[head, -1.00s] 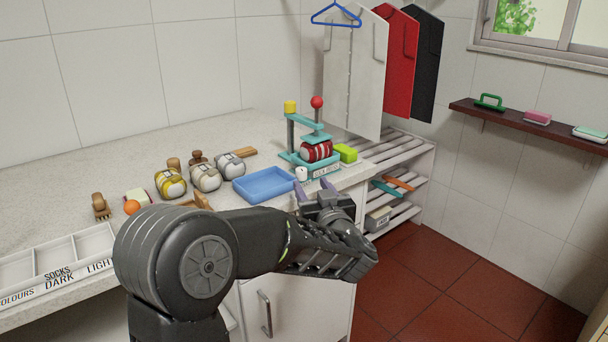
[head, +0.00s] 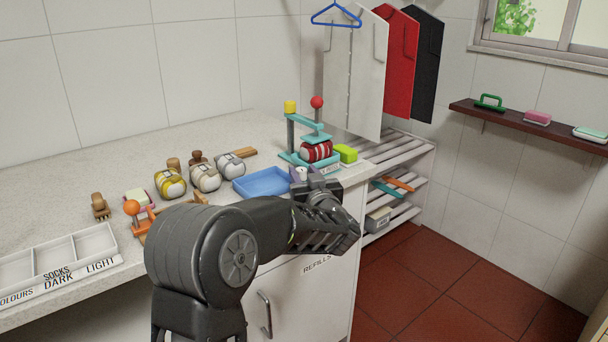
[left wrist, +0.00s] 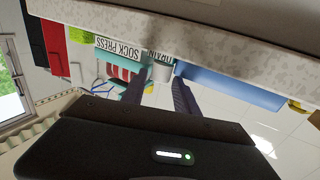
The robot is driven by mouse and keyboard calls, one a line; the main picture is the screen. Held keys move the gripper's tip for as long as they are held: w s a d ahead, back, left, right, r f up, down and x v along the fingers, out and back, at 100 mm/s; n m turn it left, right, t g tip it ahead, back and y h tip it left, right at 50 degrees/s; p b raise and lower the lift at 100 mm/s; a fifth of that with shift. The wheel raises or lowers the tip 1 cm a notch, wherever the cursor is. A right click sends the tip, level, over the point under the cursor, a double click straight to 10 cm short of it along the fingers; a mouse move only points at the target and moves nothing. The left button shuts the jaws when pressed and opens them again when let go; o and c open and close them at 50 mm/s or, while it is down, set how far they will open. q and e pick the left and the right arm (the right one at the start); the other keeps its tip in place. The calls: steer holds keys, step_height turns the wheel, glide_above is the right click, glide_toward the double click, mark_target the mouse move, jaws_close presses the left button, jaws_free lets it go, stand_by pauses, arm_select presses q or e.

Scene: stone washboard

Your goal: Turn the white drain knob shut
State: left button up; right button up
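The white drain knob (head: 301,173) stands at the counter's front edge, in front of the teal sock press (head: 316,152). In the left wrist view the knob (left wrist: 160,72) shows as a short pale cylinder between my fingertips, below a label partly reading "DRAIN". My left gripper (head: 311,181) is open at the knob, and its two fingers (left wrist: 159,88) show apart in the wrist view, one to each side of the knob. I cannot tell whether they touch it. In the head view the gripper partly covers the knob. My right gripper is out of view.
A blue tray (head: 240,188) lies just left of the knob. A green block (head: 346,153) sits by the press, which holds a red striped roll. Several rolled socks, brushes and a divided white box (head: 62,258) lie farther left. Floor is free at right.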

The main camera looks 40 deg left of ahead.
arm_select(q)
jaws_close()
steer(key=shift+s, duration=0.1)
stand_by(0.4)
steer(key=shift+s+a+f+m+t+h+b, duration=0.1)
steer(key=shift+m+t+h+b, duration=0.35)
steer(key=shift+t+h+b, duration=0.05)
steer(key=shift+s+a+f+m+t+h+b, duration=0.1)
steer(key=shift+m+t+h+b, duration=0.35)
steer(key=shift+t+h, duration=0.05)
steer(key=m+t+h+b, duration=0.1)
steer(key=b, duration=0.2)
steer(key=m+t+h+b, duration=0.1)
steer(key=h+b, duration=0.1)
steer(key=b, duration=0.1)
steer(key=m+t+h+b, duration=0.1)
steer(key=h+b, duration=0.1)
steer(key=b, duration=0.1)
steer(key=shift+s+a+f+m, duration=0.2)
steer(key=shift+a+m, duration=0.1)
steer(key=shift+m, duration=0.1)
steer(key=shift+w+r+m+t+h+b, duration=0.1)
steer(key=shift+r+m+t+h+b, duration=0.25)
steer(key=shift+b, duration=0.4)
steer(key=shift+o, duration=1.6)
jaws_free()
